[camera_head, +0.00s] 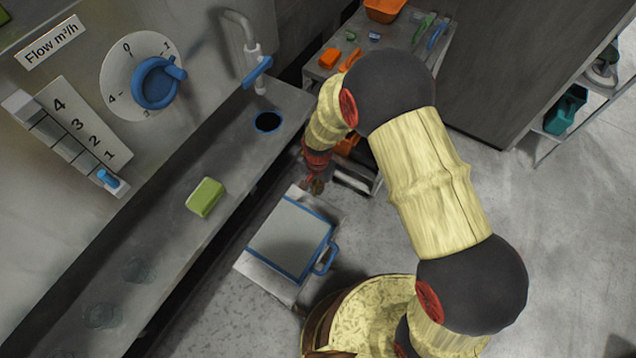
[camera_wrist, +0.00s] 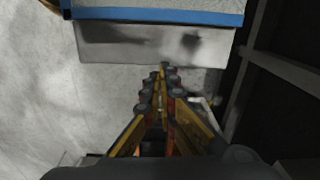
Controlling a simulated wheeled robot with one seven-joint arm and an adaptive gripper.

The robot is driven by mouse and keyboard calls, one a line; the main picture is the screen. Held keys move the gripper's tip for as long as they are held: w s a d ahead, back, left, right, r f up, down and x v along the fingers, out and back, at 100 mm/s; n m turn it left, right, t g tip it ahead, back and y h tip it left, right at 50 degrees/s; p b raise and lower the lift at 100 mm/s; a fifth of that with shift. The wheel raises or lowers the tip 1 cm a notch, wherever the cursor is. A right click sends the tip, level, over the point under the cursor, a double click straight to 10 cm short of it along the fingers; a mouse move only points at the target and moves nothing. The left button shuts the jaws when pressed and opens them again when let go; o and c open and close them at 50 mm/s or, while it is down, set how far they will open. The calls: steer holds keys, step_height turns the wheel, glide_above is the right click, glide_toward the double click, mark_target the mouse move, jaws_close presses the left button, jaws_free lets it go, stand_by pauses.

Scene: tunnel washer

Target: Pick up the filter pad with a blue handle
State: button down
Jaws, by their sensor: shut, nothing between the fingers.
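The filter pad (camera_head: 290,238) is a flat grey square with a blue border, lying on a low light-coloured stand (camera_head: 262,277). Its blue handle (camera_head: 326,260) sticks out at the lower right in the head view. In the wrist view the pad's blue edge (camera_wrist: 160,15) runs across the top, above the stand's pale side (camera_wrist: 160,45); the handle cannot be made out there. My gripper (camera_wrist: 165,68) is shut and empty. In the head view my gripper (camera_head: 316,187) hangs just beyond the pad's upper right corner, apart from the handle.
A long grey counter (camera_head: 150,235) with a green sponge (camera_head: 205,197) and a blue-handled tap (camera_head: 257,71) runs along the left. A small table (camera_head: 395,65) with tools stands at the back. Open floor (camera_head: 570,230) lies to the right, with a shelf (camera_head: 590,95) beyond.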

mark_target(305, 214)
steer(key=shift+s+a+f+b, duration=0.15)
steer(key=shift+s+a+f, duration=0.1)
steer(key=shift+s, duration=0.3)
steer(key=shift+s+a+f+b, duration=0.1)
steer(key=shift+s+a+f, duration=0.15)
steer(key=shift+s, duration=0.35)
steer(key=shift+s+a+f+b, duration=0.15)
steer(key=shift+s+a, duration=0.15)
steer(key=shift+s, duration=0.4)
steer(key=shift+a, duration=0.1)
steer(key=s, duration=0.1)
steer(key=s+a+p, duration=0.1)
steer(key=s, duration=0.1)
steer(key=s+a, duration=0.1)
steer(key=s, duration=0.1)
steer(key=shift+a+r, duration=0.1)
steer(key=shift+a, duration=0.05)
steer(key=shift+w, duration=0.1)
